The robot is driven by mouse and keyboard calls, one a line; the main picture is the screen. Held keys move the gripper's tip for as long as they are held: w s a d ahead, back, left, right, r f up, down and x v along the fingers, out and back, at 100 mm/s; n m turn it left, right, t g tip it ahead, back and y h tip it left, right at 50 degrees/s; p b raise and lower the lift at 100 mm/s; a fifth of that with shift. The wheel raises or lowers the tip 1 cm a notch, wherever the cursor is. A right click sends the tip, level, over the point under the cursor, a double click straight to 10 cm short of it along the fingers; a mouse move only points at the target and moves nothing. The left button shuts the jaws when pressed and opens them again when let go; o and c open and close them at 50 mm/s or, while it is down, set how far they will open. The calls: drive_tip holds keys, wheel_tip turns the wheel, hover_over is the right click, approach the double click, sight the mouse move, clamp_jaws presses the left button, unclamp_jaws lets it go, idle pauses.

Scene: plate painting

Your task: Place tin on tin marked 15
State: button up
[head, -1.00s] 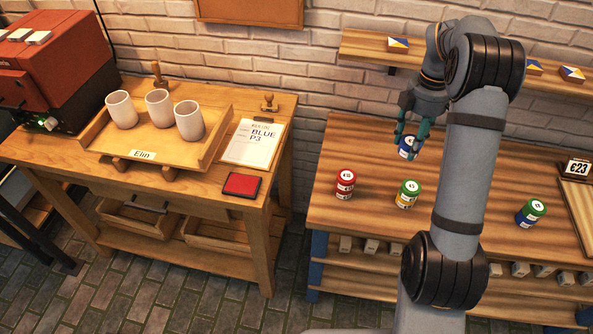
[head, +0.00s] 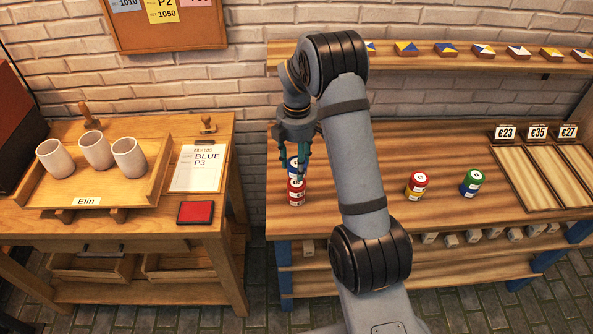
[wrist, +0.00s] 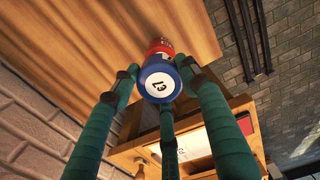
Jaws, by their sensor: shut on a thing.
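My gripper (head: 296,160) is shut on a blue tin (head: 292,163). The tin is upright, just over a red tin (head: 296,191) at the left end of the right-hand table. Whether the two touch is hard to tell. In the wrist view my three-fingered gripper (wrist: 160,82) is around the blue tin (wrist: 158,88), whose white top label has a dark number I cannot read surely. The red tin (wrist: 160,47) shows partly behind it, its top hidden.
My arm crosses the table's middle and hides part of it. Grooved boards (head: 527,180) with price cards lie at the right. A shelf (head: 430,63) with small tiles runs above. At the left a table bears a tray of cups (head: 150,190) and a red pad (head: 196,212).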

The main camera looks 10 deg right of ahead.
sight(296, 173)
drive_tip(key=shift+a+f+p, duration=0.1)
drive_tip(key=shift+f+p, duration=0.3)
drive_tip(key=shift+f, duration=1.6)
drive_tip(key=shift+f, duration=0.1)
drive_tip(key=o, duration=1.2)
drive_tip(key=shift+o, duration=0.2)
wheel_tip(296, 173, up, 12)
drive_tip(key=shift+r, duration=0.15)
